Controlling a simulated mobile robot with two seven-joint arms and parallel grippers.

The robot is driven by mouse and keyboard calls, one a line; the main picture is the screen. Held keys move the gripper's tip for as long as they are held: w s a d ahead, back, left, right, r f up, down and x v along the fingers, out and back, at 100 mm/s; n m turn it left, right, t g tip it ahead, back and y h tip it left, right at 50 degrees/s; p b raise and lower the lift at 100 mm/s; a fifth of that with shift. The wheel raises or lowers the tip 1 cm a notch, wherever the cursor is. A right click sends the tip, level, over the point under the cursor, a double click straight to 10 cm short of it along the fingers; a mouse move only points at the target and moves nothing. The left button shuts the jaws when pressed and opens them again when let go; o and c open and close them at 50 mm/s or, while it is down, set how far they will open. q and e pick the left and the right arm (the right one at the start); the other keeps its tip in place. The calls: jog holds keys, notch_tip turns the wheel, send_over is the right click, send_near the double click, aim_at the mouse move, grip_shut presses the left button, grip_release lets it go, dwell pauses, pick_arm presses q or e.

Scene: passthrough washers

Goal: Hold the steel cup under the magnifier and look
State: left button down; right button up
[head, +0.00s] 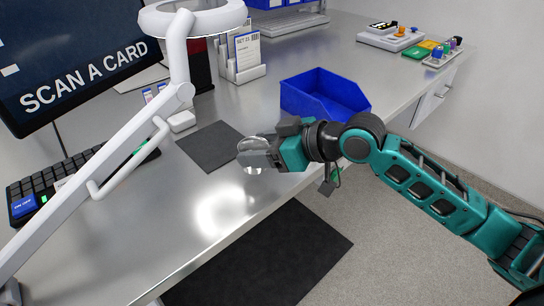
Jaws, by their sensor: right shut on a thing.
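My right gripper (262,157) reaches in from the right and is shut on the shiny steel cup (246,144). The cup is partly hidden by the fingers. It is near the front edge of the steel bench, beside the dark mat (207,146); I cannot tell whether it touches the bench. My left gripper is not in view.
An empty blue bin (325,94) stands right of the cup. A screen reading "SCAN A CARD" (82,50) and a keyboard (62,180) are at left. The magnifier's arm (140,138) crosses the left side. Card holders (243,70) stand behind; bare bench (190,215) lies in front.

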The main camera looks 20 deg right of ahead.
jog(key=w, duration=0.1)
jog(key=w+a+b, duration=0.1)
jog(key=w, duration=0.3)
jog(key=shift+a+b, duration=0.35)
jog(key=shift+a, duration=0.05)
jog(key=w+a, duration=0.1)
jog(key=w, duration=0.4)
jog(key=w+a, duration=0.1)
jog(key=w, duration=0.1)
jog(key=shift+w+a+p, duration=0.2)
jog(key=shift+a+p, duration=0.1)
jog(key=shift+a, duration=0.05)
jog(key=shift+w+a, duration=0.35)
jog(key=shift+w, duration=0.55)
